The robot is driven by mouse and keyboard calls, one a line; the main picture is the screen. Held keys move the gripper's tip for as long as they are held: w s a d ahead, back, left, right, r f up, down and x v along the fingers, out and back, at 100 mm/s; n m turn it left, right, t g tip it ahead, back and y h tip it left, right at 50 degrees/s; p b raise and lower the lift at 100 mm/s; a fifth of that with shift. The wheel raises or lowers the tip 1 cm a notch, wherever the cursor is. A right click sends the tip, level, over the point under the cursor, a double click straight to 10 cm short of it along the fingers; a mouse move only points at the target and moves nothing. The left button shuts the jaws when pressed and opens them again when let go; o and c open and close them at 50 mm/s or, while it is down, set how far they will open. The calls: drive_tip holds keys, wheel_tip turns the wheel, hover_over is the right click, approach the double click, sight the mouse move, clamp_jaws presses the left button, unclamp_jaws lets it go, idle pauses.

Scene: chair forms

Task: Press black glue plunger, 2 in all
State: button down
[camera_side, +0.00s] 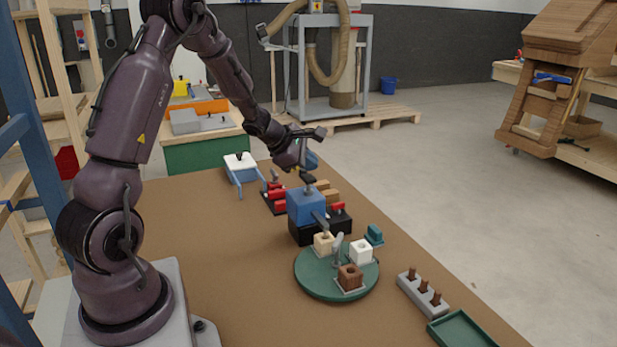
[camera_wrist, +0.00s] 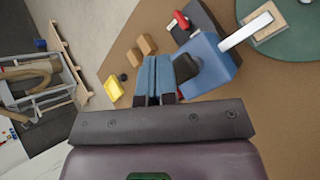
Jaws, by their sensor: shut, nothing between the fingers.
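The black glue plunger (camera_side: 309,182) stands up on top of a blue block (camera_side: 305,208), which sits on a black base. In the wrist view the plunger's dark cap (camera_wrist: 187,67) shows on the blue block (camera_wrist: 212,62), just right of my fingers. My gripper (camera_side: 305,168) is shut and empty, pointing down close above the plunger; whether it touches the cap I cannot tell. Its closed fingers show in the wrist view (camera_wrist: 156,65). A grey spout (camera_side: 320,218) runs from the blue block towards a cream block (camera_side: 324,242) on the green turntable (camera_side: 312,277).
A white block (camera_side: 361,252) and a brown block (camera_side: 350,277) also stand on the turntable. Red-handled clamps (camera_side: 277,196) and tan wooden blocks (camera_side: 328,190) lie behind the glue station. A grey peg holder (camera_side: 424,296) and green tray (camera_side: 462,330) lie front right. The table's left middle is clear.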

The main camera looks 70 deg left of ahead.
sight(309, 178)
drive_tip(key=shift+f, duration=0.4)
drive_tip(key=shift+f, duration=1.05)
idle(0.8)
drive_tip(key=shift+r, duration=1.45)
drive_tip(key=shift+r, duration=2.55)
